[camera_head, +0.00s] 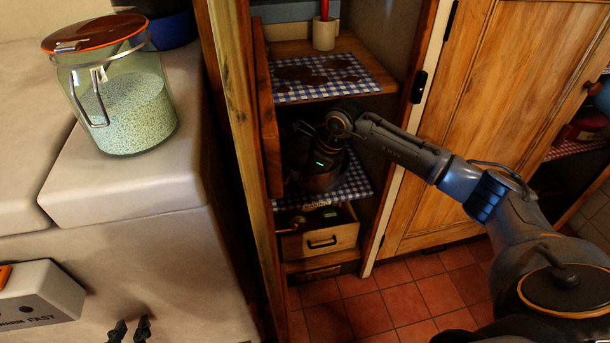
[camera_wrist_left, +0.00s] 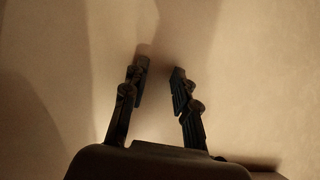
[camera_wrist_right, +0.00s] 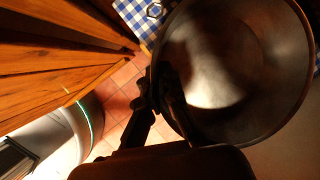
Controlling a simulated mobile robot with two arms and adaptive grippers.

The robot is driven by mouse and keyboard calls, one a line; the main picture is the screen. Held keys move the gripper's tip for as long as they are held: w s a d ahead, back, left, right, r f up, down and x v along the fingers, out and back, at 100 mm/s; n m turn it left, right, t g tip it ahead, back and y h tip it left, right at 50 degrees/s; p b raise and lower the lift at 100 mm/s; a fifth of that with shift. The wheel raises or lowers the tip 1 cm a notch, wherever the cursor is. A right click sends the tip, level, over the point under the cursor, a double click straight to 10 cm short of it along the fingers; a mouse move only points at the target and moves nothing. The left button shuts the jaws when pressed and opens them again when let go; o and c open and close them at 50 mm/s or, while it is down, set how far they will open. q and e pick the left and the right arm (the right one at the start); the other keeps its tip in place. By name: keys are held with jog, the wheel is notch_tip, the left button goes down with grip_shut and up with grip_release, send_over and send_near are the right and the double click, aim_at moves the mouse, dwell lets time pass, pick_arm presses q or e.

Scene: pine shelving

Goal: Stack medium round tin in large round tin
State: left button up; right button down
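A dark metal round tin (camera_head: 324,180) is inside the open cabinet, over the middle shelf with the checked cloth. In the right wrist view its open inside and wide rim (camera_wrist_right: 285,125) fill the right side. I cannot tell whether it is the medium or the large tin, and no second tin can be made out. My right gripper (camera_wrist_right: 160,88) is at the tin's left rim, its fingers close together with the wall apparently between them. My left gripper (camera_head: 131,329) is open and empty, low before the pale counter front; its parted fingers show in the left wrist view (camera_wrist_left: 158,75).
The wooden cabinet side post (camera_head: 240,130) and the upper shelf (camera_head: 325,78) closely bound the opening. A wooden drawer box (camera_head: 320,238) sits below. A glass jar with a red lid (camera_head: 125,100) stands on the counter. A white box (camera_head: 40,295) is at lower left.

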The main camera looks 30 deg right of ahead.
pick_arm(q)
jog(key=shift+w+r, duration=0.1)
jog(key=shift+r, duration=0.05)
pick_arm(e)
jog(key=c, duration=1.5)
grip_release()
jog(key=shift+r, duration=0.1)
